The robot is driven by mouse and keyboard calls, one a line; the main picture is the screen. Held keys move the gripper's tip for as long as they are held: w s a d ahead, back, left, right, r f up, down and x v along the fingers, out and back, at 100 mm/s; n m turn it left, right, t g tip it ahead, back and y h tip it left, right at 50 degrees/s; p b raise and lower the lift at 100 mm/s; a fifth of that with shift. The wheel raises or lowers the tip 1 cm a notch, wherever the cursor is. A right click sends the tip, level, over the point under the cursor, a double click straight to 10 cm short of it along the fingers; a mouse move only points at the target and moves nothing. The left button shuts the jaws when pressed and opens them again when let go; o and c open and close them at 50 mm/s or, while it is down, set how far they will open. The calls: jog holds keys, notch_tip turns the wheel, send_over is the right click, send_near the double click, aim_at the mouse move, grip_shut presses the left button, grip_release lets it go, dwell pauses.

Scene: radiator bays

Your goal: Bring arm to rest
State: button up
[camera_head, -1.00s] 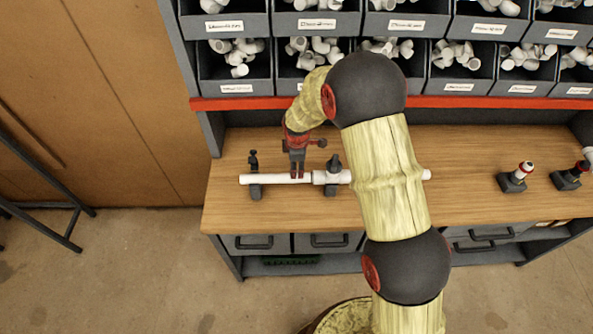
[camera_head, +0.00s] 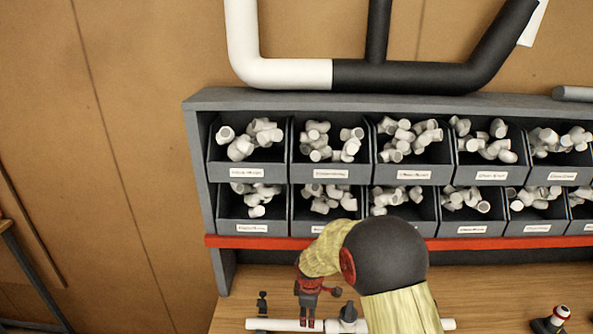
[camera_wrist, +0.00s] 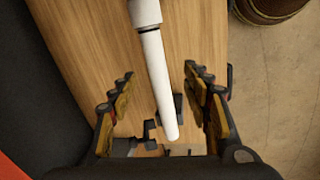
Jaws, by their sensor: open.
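My gripper (camera_wrist: 163,85) is open in the wrist view, with its two fingers wide apart and nothing between their pads. A white pipe (camera_wrist: 155,72) with a thicker collar (camera_wrist: 145,13) lies beyond the fingers, seen in the gap between them. In the head view my gripper (camera_head: 307,322) hangs just over the white pipe (camera_head: 270,324) on the wooden bench (camera_head: 480,285). My arm bends over the bench and hides part of the pipe. A dark clamp (camera_head: 348,314) stands at the pipe, and a dark stand (camera_head: 262,303) is at its left.
Two rows of grey bins (camera_head: 247,170) with white fittings stand behind the bench, above a red rail (camera_head: 480,244). A white and black pipe frame (camera_head: 290,73) is on the wall. A small red-and-white fitting (camera_head: 560,314) stands at right.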

jog(key=s+d+r+m+t+b, duration=0.1)
jog(key=s+d+r+m+b, duration=0.2)
jog(key=s+b, duration=0.4)
jog(key=s+d+r+m+t+b, duration=0.1)
jog(key=s+d+r+m+b, duration=0.2)
jog(key=s, duration=1.3)
jog(key=s+d+r+m+t+b, duration=0.1)
jog(key=s+d+r+m+b, duration=0.2)
jog(key=s+d+m+b, duration=0.5)
jog(key=s+m+b, duration=0.1)
jog(key=s+b, duration=0.2)
jog(key=b, duration=0.2)
jog(key=shift+s+d+r+m+t, duration=0.2)
jog(key=shift+s+r+m+t, duration=0.1)
jog(key=shift+s+m, duration=0.1)
jog(key=shift+c, duration=0.2)
